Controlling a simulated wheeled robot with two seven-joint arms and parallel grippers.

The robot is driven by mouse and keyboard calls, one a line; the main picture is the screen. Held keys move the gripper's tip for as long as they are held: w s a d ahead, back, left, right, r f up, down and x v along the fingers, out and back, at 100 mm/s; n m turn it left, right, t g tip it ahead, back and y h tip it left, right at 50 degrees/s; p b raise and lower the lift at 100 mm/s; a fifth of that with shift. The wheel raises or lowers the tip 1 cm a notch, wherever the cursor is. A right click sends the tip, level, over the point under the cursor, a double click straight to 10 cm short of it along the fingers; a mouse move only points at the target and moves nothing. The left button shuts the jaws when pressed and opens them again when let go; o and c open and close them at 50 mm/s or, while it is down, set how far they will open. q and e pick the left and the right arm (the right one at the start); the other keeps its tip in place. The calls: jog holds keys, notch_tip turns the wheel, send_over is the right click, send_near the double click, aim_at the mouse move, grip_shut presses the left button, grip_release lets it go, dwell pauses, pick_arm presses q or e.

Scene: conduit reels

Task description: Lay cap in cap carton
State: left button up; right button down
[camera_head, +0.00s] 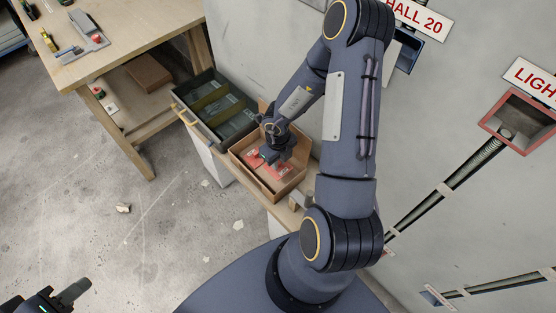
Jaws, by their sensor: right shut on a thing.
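The cardboard carton (240,164) stands open on a low wooden bench, with red pieces bearing white marks (279,168) low inside it. My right gripper (268,156) reaches down into the carton from above. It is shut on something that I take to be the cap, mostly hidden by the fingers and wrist. I cannot tell whether the held cap touches the carton floor. My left gripper (52,297) is at the bottom left over the floor, away from the carton and partly cut off by the picture edge.
A dark divided bin (222,104) stands directly left of the carton. A wooden workbench (130,22) with tools is at the top left. Wall boxes, one red-rimmed (518,119), and conduits are on the right. The concrete floor at left is mostly clear.

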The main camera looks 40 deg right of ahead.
aim_at(278, 171)
jog(key=shift+f+b, duration=3.4)
jog(key=shift+b, duration=0.3)
jog(key=shift+f, duration=0.4)
jog(key=c, duration=1.3)
grip_release()
notch_tip(278, 171, up, 10)
jog(key=p, duration=1.2)
